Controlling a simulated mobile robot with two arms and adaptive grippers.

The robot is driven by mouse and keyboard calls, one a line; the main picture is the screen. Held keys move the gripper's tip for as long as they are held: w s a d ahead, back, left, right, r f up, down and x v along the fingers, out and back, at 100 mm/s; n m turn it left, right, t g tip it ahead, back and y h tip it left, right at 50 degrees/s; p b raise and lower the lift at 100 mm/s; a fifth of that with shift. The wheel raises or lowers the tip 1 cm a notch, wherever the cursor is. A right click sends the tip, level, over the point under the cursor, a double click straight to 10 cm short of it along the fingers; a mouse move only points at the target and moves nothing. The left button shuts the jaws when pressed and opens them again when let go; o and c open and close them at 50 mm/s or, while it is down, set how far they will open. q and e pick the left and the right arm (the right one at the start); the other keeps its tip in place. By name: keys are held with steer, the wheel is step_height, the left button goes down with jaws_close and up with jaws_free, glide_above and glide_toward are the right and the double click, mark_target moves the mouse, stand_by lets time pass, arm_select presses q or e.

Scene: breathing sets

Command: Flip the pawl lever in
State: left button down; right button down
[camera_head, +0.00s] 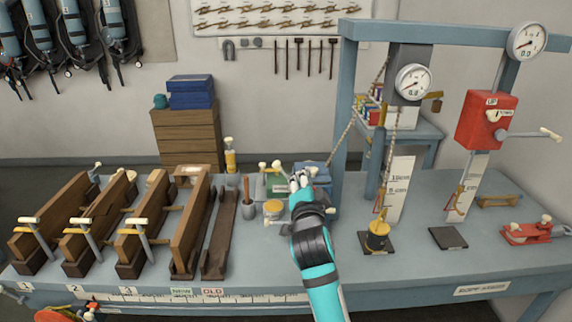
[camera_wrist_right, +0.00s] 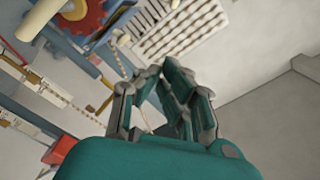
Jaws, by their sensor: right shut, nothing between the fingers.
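My right gripper (camera_head: 300,181) is shut and empty, above the back of the bench; its fingers also show in the right wrist view (camera_wrist_right: 164,74). It covers part of a blue unit (camera_head: 318,172) at the back of the bench. In the right wrist view, a red toothed wheel (camera_wrist_right: 90,22) sits in a blue frame at the top left, with a thick cream handle (camera_wrist_right: 45,18) beside it. The fingers are apart from the wheel in that view. I cannot clearly make out the pawl lever in either view. My left gripper is not in view.
Wooden clamped blocks (camera_head: 190,225) fill the left of the bench. A pot with a brush (camera_head: 249,207) and a yellow-topped tin (camera_head: 273,208) stand left of my gripper. To the right are a chain with a weight (camera_head: 378,238), a blue frame (camera_head: 350,110) and a red lever box (camera_head: 486,121).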

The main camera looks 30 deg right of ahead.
mark_target(284, 174)
steer(key=p+x, duration=0.4)
steer(key=x, duration=0.5)
steer(key=shift+w+d, duration=0.25)
steer(key=w+a+f, duration=0.1)
steer(key=w+a+f+p, duration=0.1)
steer(key=w, duration=0.1)
steer(key=shift+f, duration=0.25)
